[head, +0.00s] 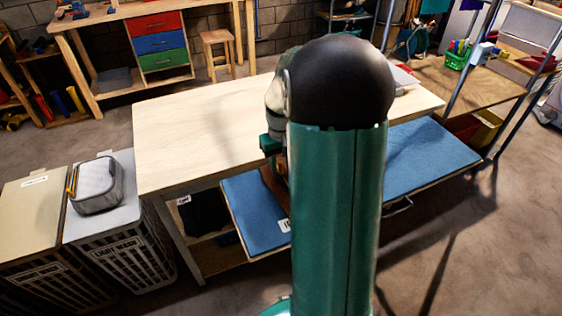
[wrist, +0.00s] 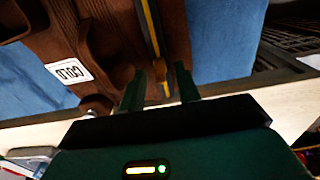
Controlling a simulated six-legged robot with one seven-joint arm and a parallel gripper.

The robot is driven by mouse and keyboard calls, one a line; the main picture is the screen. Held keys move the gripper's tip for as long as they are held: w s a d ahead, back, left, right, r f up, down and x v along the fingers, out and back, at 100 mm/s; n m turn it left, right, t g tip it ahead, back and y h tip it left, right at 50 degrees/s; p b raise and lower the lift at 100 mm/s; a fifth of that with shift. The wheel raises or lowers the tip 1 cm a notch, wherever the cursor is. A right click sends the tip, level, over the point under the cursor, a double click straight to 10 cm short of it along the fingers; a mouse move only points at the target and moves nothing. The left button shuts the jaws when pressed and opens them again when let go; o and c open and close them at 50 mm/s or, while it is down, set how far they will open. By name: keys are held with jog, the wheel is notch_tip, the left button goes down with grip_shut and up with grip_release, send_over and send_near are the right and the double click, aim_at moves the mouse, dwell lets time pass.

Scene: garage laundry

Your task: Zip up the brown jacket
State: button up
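In the wrist view the brown jacket (wrist: 98,32) lies on a blue surface. A dark zipper strip with a yellow line (wrist: 152,28) runs down it toward my gripper. A small orange-brown tab (wrist: 181,78), possibly the zipper pull, shows between the fingertips, nearer the right one. My gripper (wrist: 160,84) has its two fingers apart, at the jacket's near edge; I cannot tell whether either touches the tab. In the head view only a sliver of brown (head: 274,187) shows beside my arm, which hides the rest of the jacket and most of the gripper.
The blue pull-out board (head: 430,160) sits below the pale wooden tabletop (head: 190,125). A grey pouch (head: 97,186) rests on lidded laundry baskets (head: 122,250) at the left. A green pen basket (head: 457,57) stands on the right-hand bench. The floor at front right is clear.

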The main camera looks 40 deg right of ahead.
aim_at(282, 164)
notch_tip(282, 164, up, 14)
dwell(0.6)
jog(key=shift+s+d+f, duration=0.1)
